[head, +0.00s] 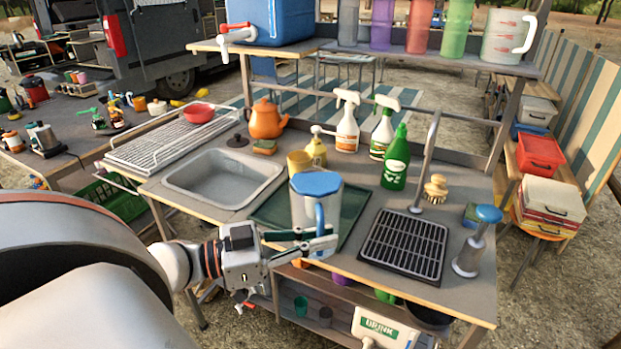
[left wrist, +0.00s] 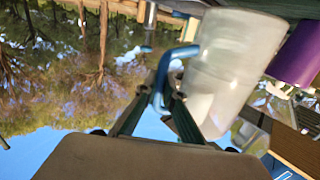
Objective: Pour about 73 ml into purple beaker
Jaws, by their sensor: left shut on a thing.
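A clear pitcher with a blue lid (head: 316,184) and blue handle is upright at the front of the counter, over the dark green tray. My left gripper (head: 322,238) is shut on its handle. The left wrist view, upside down, shows the pitcher (left wrist: 225,70) and the fingers (left wrist: 160,100) at the blue handle. I cannot tell whether its base touches the tray. A purple beaker (head: 381,25) stands on the upper shelf. Another purple thing (head: 342,278) shows partly below the counter edge. A purple vessel (left wrist: 297,55) is beside the pitcher in the wrist view; which one is unclear.
A sink (head: 222,178) lies left of the tray (head: 352,212). A black drain grid (head: 404,245), tap and blue-topped pump (head: 478,242) stand right. Spray bottles (head: 347,122) and a green bottle (head: 396,160) stand behind. Other vessels share the shelf.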

